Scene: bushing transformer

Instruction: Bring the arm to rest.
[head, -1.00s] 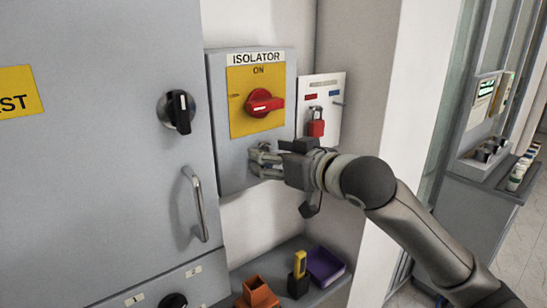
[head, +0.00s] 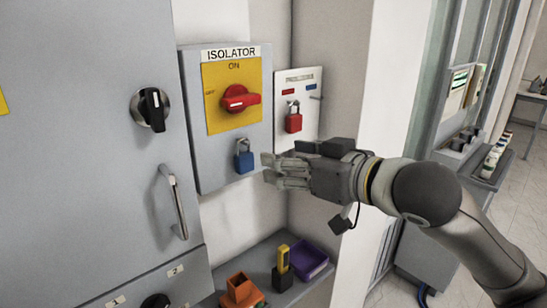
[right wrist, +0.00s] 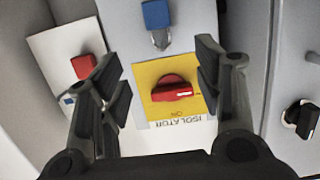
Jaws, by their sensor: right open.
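My right gripper (head: 272,172) is open and empty, in front of the wall to the right of the blue padlock. Its two spread fingers (right wrist: 158,60) also show in the right wrist view, with clear space between them. The blue padlock (head: 244,157) hangs at the lower part of the grey isolator box (head: 222,170), apart from the fingers. It also shows at the top of the right wrist view (right wrist: 156,14). The red isolator handle (head: 240,98) sits on a yellow plate and lies across, pointing sideways. My left gripper is not in view.
A white panel (head: 312,85) with a red padlock (head: 293,120) stands close behind my right gripper. A grey cabinet with a handle (head: 174,200) is at left. Below, a shelf holds an orange holder (head: 240,292), a yellow-black tool (head: 283,268) and a purple tray (head: 310,260).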

